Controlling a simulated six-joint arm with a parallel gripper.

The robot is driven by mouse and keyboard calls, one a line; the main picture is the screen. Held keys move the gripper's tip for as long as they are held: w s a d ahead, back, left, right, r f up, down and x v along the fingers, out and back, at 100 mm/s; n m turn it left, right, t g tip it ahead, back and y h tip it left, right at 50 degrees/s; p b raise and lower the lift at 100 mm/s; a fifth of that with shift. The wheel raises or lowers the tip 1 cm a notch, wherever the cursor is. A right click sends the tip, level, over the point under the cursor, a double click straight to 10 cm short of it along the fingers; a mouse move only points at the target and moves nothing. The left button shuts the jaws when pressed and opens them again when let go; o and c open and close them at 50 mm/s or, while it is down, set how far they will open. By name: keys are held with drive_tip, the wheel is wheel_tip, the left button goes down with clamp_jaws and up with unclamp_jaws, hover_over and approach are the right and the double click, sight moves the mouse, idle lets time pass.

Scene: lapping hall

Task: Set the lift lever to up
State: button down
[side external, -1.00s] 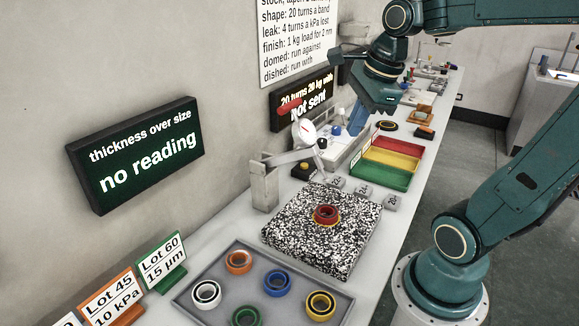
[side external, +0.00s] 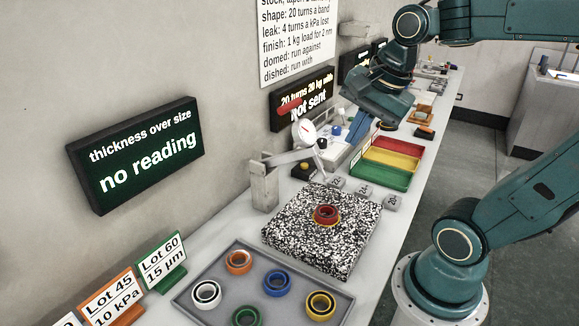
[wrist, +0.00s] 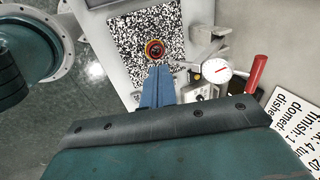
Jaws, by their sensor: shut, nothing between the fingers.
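A red handle (side external: 290,103), which looks like the lift lever, shows in front of the "not sent" display in the side view. In the wrist view the red handle (wrist: 257,74) stands at the right, beside the dial gauge (wrist: 215,70). No label on it is readable, and I cannot tell its set position. My gripper (side external: 352,138) is shut and empty, its blue fingers pointing down over the bench, right of the red handle and apart from it. In the wrist view my gripper (wrist: 158,70) points toward the speckled plate (wrist: 140,20).
The dial gauge (side external: 304,132) stands on a bracket (side external: 264,188) near the wall. The speckled plate (side external: 325,255) carries a red ring (side external: 326,212). Red, yellow and green trays (side external: 380,178) lie near my gripper. A grey tray (side external: 215,315) of coloured rings is in front.

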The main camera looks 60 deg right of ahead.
drive_tip(key=s+a+f+n+t, duration=0.1)
drive_tip(key=s+a+n, duration=0.3)
drive_tip(key=n, duration=1.3)
drive_tip(key=shift+a+n, duration=0.4)
drive_tip(key=shift+a, duration=0.05)
drive_tip(key=shift+s+f, duration=0.1)
drive_tip(key=w+d+r+m+h, duration=0.2)
drive_tip(key=w+d+r+m, duration=0.2)
drive_tip(key=m, duration=0.4)
drive_tip(key=w+d+r+m+h, duration=0.2)
drive_tip(key=w+d+r+m, duration=0.2)
drive_tip(key=w+m, duration=0.3)
drive_tip(key=shift+r+m+t, duration=0.4)
drive_tip(key=shift+r+m, duration=0.15)
drive_tip(key=shift+m, duration=0.25)
drive_tip(key=shift+w+f, duration=0.1)
